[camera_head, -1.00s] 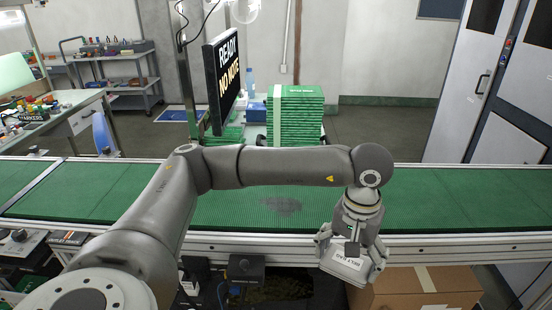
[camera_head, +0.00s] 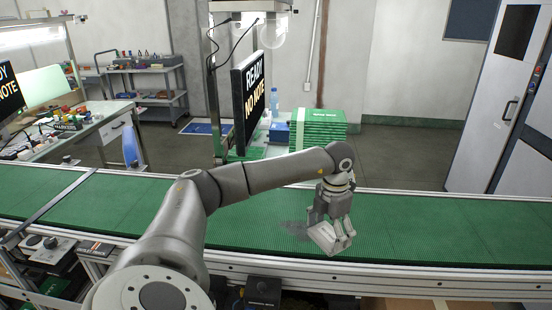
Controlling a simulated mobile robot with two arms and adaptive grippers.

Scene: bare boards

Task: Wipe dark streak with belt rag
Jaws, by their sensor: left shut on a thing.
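My left gripper (camera_head: 331,226) is shut on the belt rag (camera_head: 328,238), a pale folded pad. It holds the rag at the green conveyor belt (camera_head: 430,220), near the belt's front edge. I cannot tell whether the rag touches the belt. The dark streak (camera_head: 292,227) is a grey smudge on the belt, just left of the rag and partly hidden by the gripper and rag. My right gripper is not in view.
A metal rail (camera_head: 420,284) runs along the belt's front. Behind the belt stand a sign screen (camera_head: 248,100) and a stack of green boxes (camera_head: 318,130). A workbench (camera_head: 80,130) is at the back left. The belt's right part is clear.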

